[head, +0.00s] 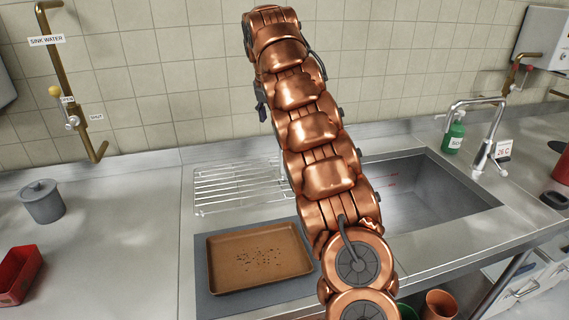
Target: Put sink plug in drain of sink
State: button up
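The steel sink (440,195) is set into the counter right of the middle, and my copper arm covers its left part. Red marks show on its back wall. I cannot see the drain; it may be behind my arm. A small dark round thing (553,201) lies on the counter right of the sink; it may be the sink plug, but it is too small to tell. My arm rises from the bottom, leaning left towards the top. My gripper does not show clearly; a small dark part peeks out left of the arm.
A faucet (487,140) and green soap bottle (454,135) stand behind the sink. A wire rack (235,187) and a brown tray (260,258) lie left of my arm. A grey pot (42,201) and red bin (18,274) stand far left. A brass pipe (70,90) runs down the wall.

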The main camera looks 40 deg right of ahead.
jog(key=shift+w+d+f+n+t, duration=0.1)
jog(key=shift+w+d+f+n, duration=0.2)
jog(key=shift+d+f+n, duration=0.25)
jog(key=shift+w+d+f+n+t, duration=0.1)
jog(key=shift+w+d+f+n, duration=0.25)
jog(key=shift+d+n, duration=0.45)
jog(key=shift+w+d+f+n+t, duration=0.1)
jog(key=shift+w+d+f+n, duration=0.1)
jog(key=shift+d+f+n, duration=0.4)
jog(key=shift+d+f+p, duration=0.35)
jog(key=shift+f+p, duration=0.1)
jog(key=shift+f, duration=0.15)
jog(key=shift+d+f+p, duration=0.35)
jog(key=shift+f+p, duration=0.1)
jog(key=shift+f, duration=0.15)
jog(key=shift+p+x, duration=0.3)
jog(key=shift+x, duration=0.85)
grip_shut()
